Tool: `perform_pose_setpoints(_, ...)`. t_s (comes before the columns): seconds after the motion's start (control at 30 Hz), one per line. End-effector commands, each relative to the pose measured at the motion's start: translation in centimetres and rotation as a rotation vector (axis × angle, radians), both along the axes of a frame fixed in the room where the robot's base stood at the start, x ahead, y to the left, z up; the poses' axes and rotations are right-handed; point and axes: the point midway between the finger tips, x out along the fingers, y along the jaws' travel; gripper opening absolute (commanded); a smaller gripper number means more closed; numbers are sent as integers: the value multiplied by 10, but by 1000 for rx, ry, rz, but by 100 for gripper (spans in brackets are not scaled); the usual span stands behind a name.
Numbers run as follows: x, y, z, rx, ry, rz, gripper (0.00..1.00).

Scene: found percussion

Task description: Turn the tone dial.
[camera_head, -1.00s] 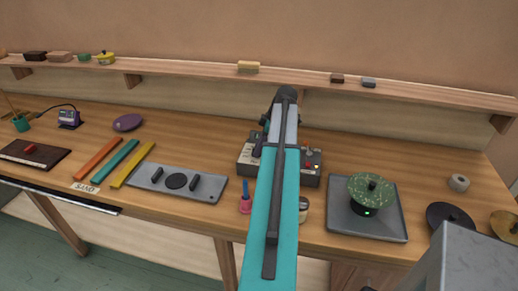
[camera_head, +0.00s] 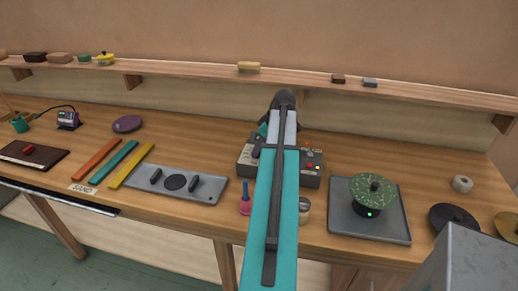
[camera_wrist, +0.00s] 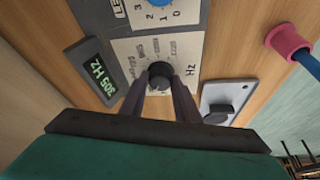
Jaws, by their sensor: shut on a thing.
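The tone dial (camera_wrist: 160,76) is a black knob on a pale panel marked "Hz", in the wrist view. My gripper (camera_wrist: 160,87) is shut on it, one finger at each side. A small display (camera_wrist: 97,72) beside the panel shows green digits, apparently about 305 Hz, tilted and hard to read exactly. In the head view the grey control box (camera_head: 311,181) stands on the bench, partly hidden by my teal arm, which also hides the dial and the gripper tips.
A blue knob (camera_wrist: 162,2) with a numbered scale is near the dial.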

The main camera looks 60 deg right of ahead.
Motion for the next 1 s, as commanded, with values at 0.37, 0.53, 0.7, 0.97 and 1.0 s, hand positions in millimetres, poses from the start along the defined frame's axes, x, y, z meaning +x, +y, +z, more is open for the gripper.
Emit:
perform_pose_setpoints(0.37,0,0,0,0,0,1,47)
perform_pose_setpoints(0.53,0,0,0,0,0,1,47)
perform_pose_setpoints(0.7,-2,-1,4,-1,0,1,47)
perform_pose_setpoints(0.97,-10,-1,23,-2,-1,0,47)
perform_pose_setpoints(1.0,-12,-1,27,-1,0,1,47)
